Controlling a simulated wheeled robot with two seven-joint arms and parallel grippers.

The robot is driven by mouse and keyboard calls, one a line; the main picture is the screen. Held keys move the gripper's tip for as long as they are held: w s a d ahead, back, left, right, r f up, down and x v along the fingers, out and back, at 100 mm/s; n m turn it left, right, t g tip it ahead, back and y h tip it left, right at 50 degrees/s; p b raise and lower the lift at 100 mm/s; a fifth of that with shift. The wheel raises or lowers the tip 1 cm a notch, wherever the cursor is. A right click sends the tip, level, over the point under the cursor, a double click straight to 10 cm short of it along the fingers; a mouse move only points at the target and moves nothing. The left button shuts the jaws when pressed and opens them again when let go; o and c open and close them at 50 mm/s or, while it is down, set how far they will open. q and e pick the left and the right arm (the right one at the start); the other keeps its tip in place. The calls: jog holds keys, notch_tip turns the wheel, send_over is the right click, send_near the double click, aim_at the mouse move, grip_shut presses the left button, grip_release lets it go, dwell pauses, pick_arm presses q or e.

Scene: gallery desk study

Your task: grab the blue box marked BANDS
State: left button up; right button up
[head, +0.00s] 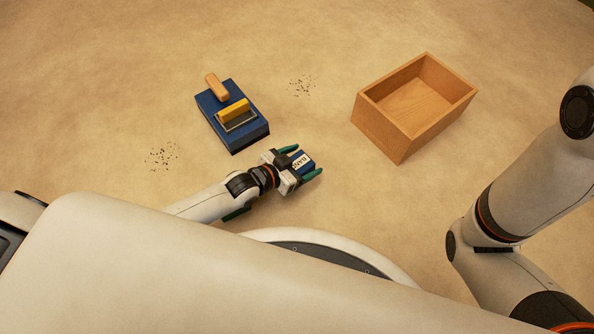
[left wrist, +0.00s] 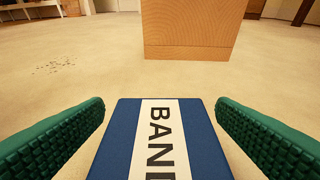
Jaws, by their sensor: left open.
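The blue box marked BANDS (head: 303,162) lies on the sandy-coloured surface with its white label facing up. My left gripper (head: 305,162) is open, with one green finger on each side of the box. In the left wrist view the blue box (left wrist: 160,140) sits between the two green fingers, with a visible gap on either side. Its label reads "BAN" and part of another letter; the near end is cut off by the frame. My right gripper is not in view; only the right arm shows at the right.
An open, empty wooden box (head: 385,125) stands to the right, beyond the gripper. A larger blue block (head: 244,133) with a wooden piece (head: 216,86) and a yellow-topped piece (head: 234,110) on it lies to the upper left. Dark specks are scattered in two patches.

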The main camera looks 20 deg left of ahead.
pick_arm(q)
jog(key=shift+c, duration=0.6)
jog(key=c, duration=1)
jog(key=shift+o, duration=0.2)
jog(key=shift+r, duration=0.1)
